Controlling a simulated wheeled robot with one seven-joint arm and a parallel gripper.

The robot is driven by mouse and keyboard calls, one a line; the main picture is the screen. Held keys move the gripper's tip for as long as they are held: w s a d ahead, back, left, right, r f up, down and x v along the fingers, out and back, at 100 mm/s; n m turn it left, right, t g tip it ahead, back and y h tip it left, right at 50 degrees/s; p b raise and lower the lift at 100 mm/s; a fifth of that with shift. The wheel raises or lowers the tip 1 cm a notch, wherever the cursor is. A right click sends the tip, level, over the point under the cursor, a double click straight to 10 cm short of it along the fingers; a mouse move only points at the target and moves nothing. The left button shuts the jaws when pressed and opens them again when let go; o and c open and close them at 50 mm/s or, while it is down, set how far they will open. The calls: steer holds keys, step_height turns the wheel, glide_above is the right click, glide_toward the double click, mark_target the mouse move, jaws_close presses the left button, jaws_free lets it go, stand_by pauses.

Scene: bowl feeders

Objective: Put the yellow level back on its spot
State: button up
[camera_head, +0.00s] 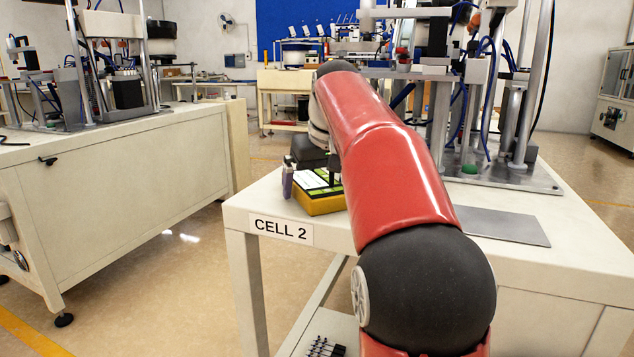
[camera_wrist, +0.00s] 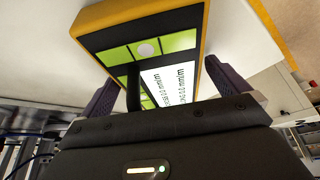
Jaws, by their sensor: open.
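The yellow level (camera_head: 319,203) is a yellow-edged block with a dark top, green panels and a white display. It rests on the near left corner of the CELL 2 table. In the wrist view the level (camera_wrist: 150,20) fills the upper middle, its display reading in mm/m. A black upright part stands on its top. My gripper (camera_wrist: 163,85) is open, with one purple-grey finger on each side of the level's near part. In the head view my gripper (camera_head: 311,182) is at the level; its far finger is hard to make out, and my red arm hides what lies behind.
A flat grey plate (camera_head: 503,226) lies bare on the right part of the table (camera_head: 400,215). Posts and machinery (camera_head: 505,120) stand on a metal base at the back right. Another machine bench (camera_head: 110,180) is at the left, with open floor between.

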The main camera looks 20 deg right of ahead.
steer(key=p+v, duration=0.4)
steer(key=v, duration=0.8)
steer(key=shift+s+r, duration=0.1)
steer(key=s+a+f, duration=0.5)
steer(key=s+f, duration=0.6)
steer(key=f, duration=0.2)
steer(key=s+a+f+t, duration=0.1)
steer(key=s+a+f, duration=0.5)
steer(key=s+f, duration=0.6)
steer(key=shift+a+f+p, duration=0.15)
steer(key=shift+f+p, duration=0.3)
steer(key=shift+f, duration=0.15)
